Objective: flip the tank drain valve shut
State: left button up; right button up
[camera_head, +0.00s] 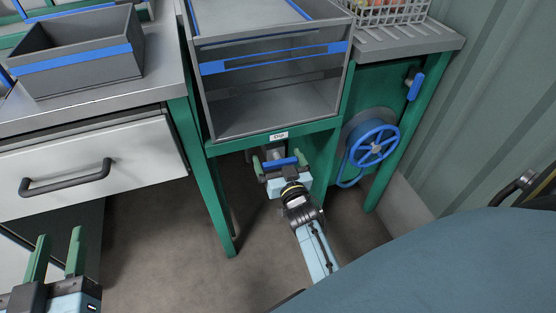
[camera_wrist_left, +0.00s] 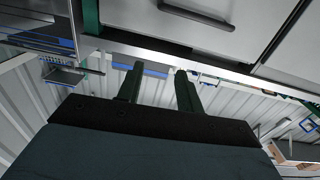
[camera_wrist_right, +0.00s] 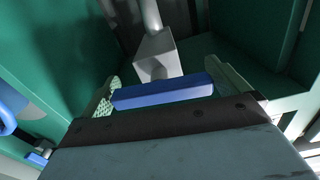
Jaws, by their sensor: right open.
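The drain valve has a blue lever (camera_wrist_right: 163,92) on a grey block-shaped body (camera_wrist_right: 157,55) with a pipe above it. In the right wrist view the lever lies crosswise between the fingers of my right gripper (camera_wrist_right: 168,88), which are open around it. In the head view the blue lever (camera_head: 281,162) shows under the green bench, with my right gripper (camera_head: 282,164) at it. Whether a finger touches the lever I cannot tell. My left gripper (camera_head: 56,258) is open and empty at the lower left, and its spread fingers show in the left wrist view (camera_wrist_left: 155,88).
A grey crate (camera_head: 275,115) stands in the green bench frame (camera_head: 222,215) above the valve. A blue handwheel with hose (camera_head: 373,145) and another blue-handled valve (camera_head: 414,86) are at right. A drawer (camera_head: 90,160) is at left. The floor (camera_head: 160,255) between is clear.

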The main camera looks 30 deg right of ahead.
pick_arm(q)
jog(key=shift+d+r, duration=0.1)
jog(key=shift+r, duration=0.3)
pick_arm(e)
jog(key=shift+w, duration=0.3)
jog(key=c, duration=0.7)
pick_arm(q)
jog(key=shift+a+f+g, duration=0.2)
jog(key=shift+f+g, duration=0.2)
jog(key=shift+f, duration=0.45)
pick_arm(e)
jog(key=shift+d+n, duration=0.1)
jog(key=shift+n, duration=0.5)
jog(key=o, duration=0.7)
jog(key=shift+s, duration=0.2)
